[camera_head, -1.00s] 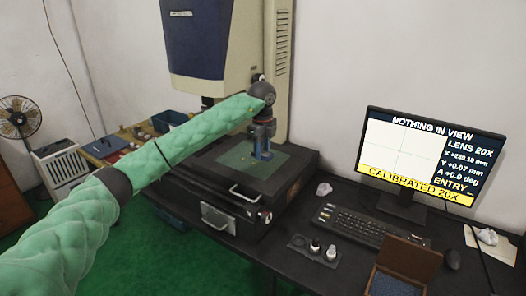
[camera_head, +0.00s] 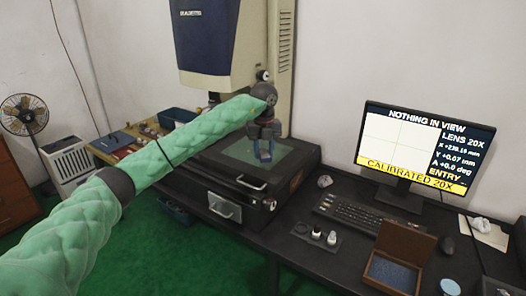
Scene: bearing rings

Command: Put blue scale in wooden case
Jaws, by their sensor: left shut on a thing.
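My left gripper (camera_head: 264,152) is over the machine's stage at the centre, fingers pointing down. It is shut on a small blue thing, which I take for the blue scale (camera_head: 265,154); the fingers hide most of it, and I cannot tell whether it touches the stage. The wooden case (camera_head: 427,247) stands open on the desk at the lower right, lid raised at the back, with a blue-grey lining inside. My right gripper is not in view.
The measuring machine's stage (camera_head: 237,150) lies under the gripper. A keyboard (camera_head: 348,214), a monitor (camera_head: 424,150), a small holder with little bottles (camera_head: 316,237) and a mouse (camera_head: 447,245) are on the desk. Bare desk lies in front of the holder.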

